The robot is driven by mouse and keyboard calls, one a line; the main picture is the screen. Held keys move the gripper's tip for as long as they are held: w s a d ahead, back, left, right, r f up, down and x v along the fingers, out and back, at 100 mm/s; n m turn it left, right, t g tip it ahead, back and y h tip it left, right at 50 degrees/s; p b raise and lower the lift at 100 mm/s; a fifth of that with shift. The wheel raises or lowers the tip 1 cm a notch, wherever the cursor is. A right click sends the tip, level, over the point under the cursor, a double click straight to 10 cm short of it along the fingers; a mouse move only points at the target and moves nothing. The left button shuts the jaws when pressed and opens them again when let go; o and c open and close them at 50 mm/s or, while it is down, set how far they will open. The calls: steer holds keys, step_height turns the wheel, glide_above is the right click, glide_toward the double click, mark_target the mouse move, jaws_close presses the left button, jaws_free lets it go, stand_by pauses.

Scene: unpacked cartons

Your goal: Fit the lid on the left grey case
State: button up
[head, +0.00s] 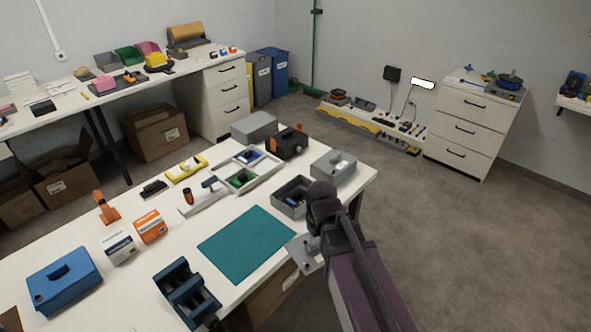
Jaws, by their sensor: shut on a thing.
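The left grey case (281,206) stands open on the white table, with small dark and blue things inside. My dark arm covers part of its right side. A second grey case (325,172) stands behind it to the right, closed, with a pale fitting on top. My gripper (312,243) is mostly hidden by my own arm, in front of the open case near the table's edge. It is shut on a light grey flat piece (303,254), which looks like the lid. The piece is apart from the case, and its far side is hidden.
A teal mat (246,243) lies left of my gripper. A white divided tray (265,172), a black and orange device (286,143) and a grey box (254,127) stand behind the open case. A dark blue holder (186,293) stands at the front edge.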

steer(key=w+a+r+n+p, duration=0.1)
steer(key=w+a+r+p, duration=0.1)
steer(key=w, duration=0.6)
steer(key=w+a+r+n+p, duration=0.1)
steer(key=w+a+r+p, duration=0.1)
steer(key=w, duration=0.6)
steer(key=w+a+r+n+p, duration=0.1)
steer(key=w+a+r+p, duration=0.1)
steer(key=w, duration=0.6)
steer(key=shift+w+a+r, duration=0.25)
steer(key=shift+a, duration=0.45)
steer(key=shift+f, duration=0.25)
steer(key=b, duration=0.4)
glide_above(297, 193)
steer(key=shift+f, duration=2.05)
steer(key=shift+f+b, duration=1.2)
steer(key=shift+b, duration=0.1)
steer(key=o, duration=1)
steer(key=shift+o, duration=0.2)
steer(key=shift+d, duration=0.1)
